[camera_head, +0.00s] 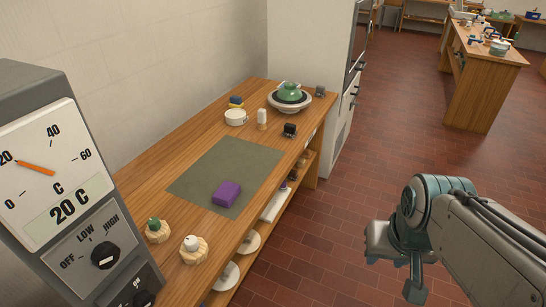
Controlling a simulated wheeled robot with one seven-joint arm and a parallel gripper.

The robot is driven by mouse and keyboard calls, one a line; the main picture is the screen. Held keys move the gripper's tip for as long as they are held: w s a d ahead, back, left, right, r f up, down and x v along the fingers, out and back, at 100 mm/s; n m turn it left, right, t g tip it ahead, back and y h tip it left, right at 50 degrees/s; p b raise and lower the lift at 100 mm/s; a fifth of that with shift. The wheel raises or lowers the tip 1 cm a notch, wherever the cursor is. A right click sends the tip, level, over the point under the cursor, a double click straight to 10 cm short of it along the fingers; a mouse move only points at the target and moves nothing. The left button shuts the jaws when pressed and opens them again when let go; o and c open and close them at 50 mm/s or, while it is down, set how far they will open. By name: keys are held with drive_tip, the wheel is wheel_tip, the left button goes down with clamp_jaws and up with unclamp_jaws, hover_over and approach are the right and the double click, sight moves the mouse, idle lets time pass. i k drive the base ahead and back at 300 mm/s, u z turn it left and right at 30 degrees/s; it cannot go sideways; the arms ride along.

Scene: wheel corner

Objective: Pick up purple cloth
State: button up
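The purple cloth (227,194) is a small folded block. It lies flat on a grey-green mat (230,163), near the mat's front edge. My gripper (394,273) is at the lower right, above the brick floor and well to the right of the workbench. Its two fingers look spread apart, with nothing visible between them. The cloth is in plain view and apart from my gripper.
The wooden workbench (175,187) runs along the wall. A grey dial panel (65,190) stands at the lower left. Shelves below hold plates. The floor (330,230) beside the bench is clear.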

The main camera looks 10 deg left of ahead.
sight(227, 193)
drive_tip(key=i, duration=0.75)
drive_tip(key=u, duration=0.8)
drive_tip(key=i, duration=0.55)
drive_tip(key=u, duration=0.5)
